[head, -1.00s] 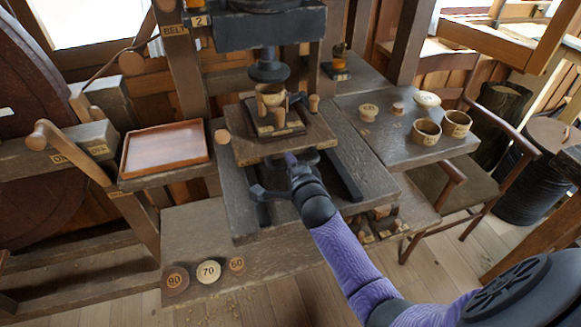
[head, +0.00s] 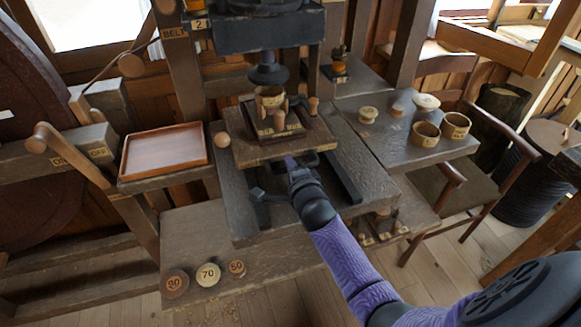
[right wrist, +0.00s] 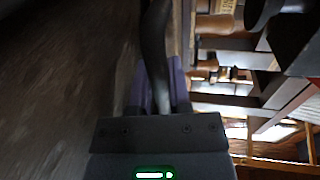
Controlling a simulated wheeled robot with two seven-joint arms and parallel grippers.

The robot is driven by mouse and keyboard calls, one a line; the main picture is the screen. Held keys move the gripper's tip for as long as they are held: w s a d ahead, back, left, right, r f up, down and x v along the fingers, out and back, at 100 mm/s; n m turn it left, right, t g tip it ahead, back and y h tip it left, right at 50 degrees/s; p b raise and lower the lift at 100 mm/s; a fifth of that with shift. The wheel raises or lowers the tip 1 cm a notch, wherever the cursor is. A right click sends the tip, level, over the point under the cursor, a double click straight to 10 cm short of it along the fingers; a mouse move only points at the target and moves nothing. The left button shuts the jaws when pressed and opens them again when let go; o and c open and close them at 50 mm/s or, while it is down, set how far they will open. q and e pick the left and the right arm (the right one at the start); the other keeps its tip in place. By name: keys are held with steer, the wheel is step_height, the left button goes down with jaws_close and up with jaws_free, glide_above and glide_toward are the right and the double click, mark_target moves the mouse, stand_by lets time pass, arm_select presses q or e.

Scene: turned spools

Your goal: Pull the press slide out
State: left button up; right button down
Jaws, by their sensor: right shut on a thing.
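The press slide (head: 237,151) is a thick brown wooden plate under the black press head (head: 268,72). A small fixture with a light wooden cup (head: 270,98) stands on it, below the ram. My right gripper (head: 291,163) is at the slide's front edge, shut on its dark handle. In the right wrist view the dark curved handle (right wrist: 155,45) runs between the purple fingers (right wrist: 157,92). The fingertips are partly hidden in both views. My left gripper is not in view.
A reddish tray (head: 165,152) stands left. Wooden cups (head: 425,134) stand on the right side table. Numbered discs (head: 208,274) lie on the lower front board.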

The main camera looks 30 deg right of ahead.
stand_by(0.8)
steer(key=shift+s+a+p, duration=0.15)
steer(key=shift+s+p, duration=0.3)
steer(key=p+v, duration=0.2)
steer(key=v, duration=0.1)
steer(key=f+p+v, duration=0.1)
steer(key=v, duration=0.2)
steer(key=p+v, duration=0.2)
steer(key=v, duration=0.1)
steer(key=shift+s+f+p, duration=0.15)
steer(key=shift+f+p, duration=0.05)
steer(key=shift+p, duration=0.15)
steer(key=f+p+v, duration=0.2)
steer(key=p+v, duration=0.2)
steer(key=v, duration=0.7)
steer(key=shift+s+f, duration=0.2)
steer(key=shift+f, duration=0.15)
steer(key=c, duration=0.9)
jaws_free()
steer(key=shift+o, duration=0.2)
